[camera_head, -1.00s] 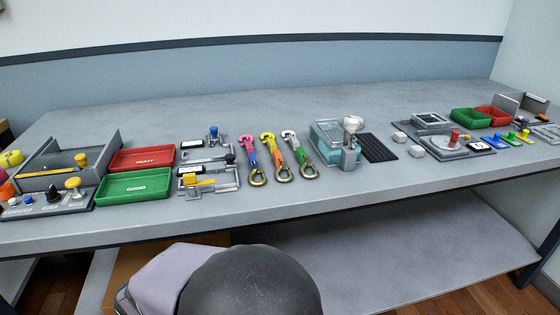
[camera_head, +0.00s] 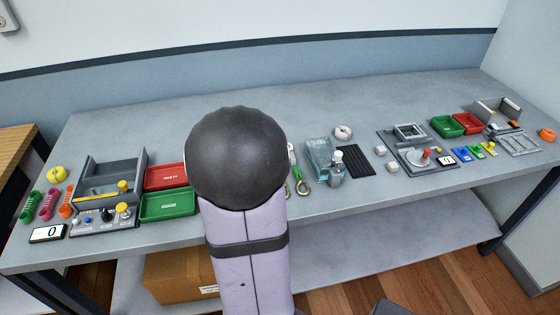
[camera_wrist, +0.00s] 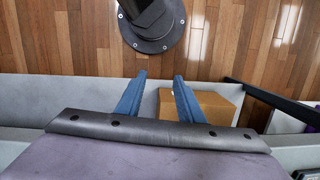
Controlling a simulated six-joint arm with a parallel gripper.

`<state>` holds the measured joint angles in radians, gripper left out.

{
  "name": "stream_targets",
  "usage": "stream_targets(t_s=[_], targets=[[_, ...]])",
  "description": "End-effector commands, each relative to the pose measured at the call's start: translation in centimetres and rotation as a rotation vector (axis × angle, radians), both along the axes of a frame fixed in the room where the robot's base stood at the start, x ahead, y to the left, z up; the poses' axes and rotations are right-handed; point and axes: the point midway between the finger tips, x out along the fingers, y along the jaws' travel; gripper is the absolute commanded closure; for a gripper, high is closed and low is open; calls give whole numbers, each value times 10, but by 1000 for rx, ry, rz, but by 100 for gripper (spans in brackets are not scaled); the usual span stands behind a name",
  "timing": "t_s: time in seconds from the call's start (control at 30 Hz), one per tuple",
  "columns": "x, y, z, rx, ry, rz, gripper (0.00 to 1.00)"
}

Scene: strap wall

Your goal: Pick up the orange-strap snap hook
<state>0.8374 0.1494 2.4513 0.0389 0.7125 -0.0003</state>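My gripper (camera_wrist: 160,78) shows in the wrist view as two blue fingers set apart with nothing between them. Behind and between the fingers are the table edge, floor and a cardboard box; no snap hook shows there. In the head view my own arm hides the gripper and most of the snap hooks. The green-strap snap hook (camera_head: 303,188) shows in part just right of my arm, its gold hook on the table. A sliver of another gold hook (camera_head: 287,190) shows beside it; its strap is hidden, so I cannot tell its colour. The orange strap is not visible.
Left of my arm are a red tray (camera_head: 165,177) and a green tray (camera_head: 167,205). Right of the hooks stand a clear teal bin (camera_head: 319,155) and a black ribbed mat (camera_head: 357,161). The back strip of the table (camera_head: 340,105) is clear.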

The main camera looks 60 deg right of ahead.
Motion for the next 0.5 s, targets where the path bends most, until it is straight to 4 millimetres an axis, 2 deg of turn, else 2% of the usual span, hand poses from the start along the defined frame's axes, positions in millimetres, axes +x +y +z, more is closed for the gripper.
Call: stream_targets(t_s=[0.03, 0.27, 0.33, 0.37, 0.4, 0.47, 0.5], targets=[[-3, -11, 29, 5, -4, -60, 66], [-8, -63, 78, -11, -60, -269, 66], [-6, -86, 91, -31, -95, -313, 66], [-4, -98, 96, -45, -114, -328, 66], [2, -121, 103, -78, -153, -341, 66], [28, -159, 97, -160, -239, -292, 66], [41, -181, 106, -217, -287, -255, 66]])
